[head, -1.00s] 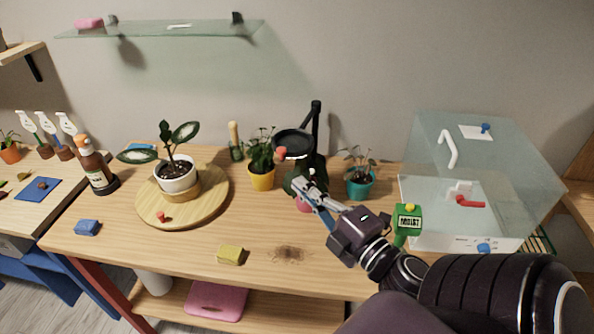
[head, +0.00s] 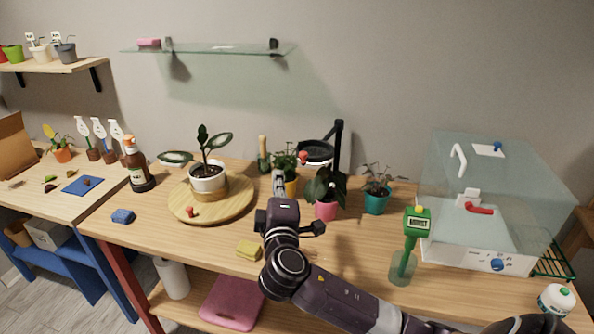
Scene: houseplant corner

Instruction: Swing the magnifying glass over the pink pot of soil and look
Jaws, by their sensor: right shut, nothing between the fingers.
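The magnifying glass has a black round rim (head: 316,152) on a black upright stand (head: 338,150), with a red knob (head: 303,157) at its left front. It stands at the back of the table. The pink pot (head: 326,210) stands in front of the stand, with dark green leaves above it that hide its soil. The lens is behind and left of the pot, not above it. My right gripper (head: 279,182) is shut and empty, in front of the yellow pot (head: 290,187) and left of the pink pot. It looks apart from the knob. My left gripper is out of view.
A teal pot (head: 376,201) stands right of the pink one. A green moisture meter (head: 417,220) and a glass case (head: 490,210) are farther right. A round wooden board (head: 235,208) with a white-potted plant is left of my gripper. A yellow sponge (head: 249,250) lies in front.

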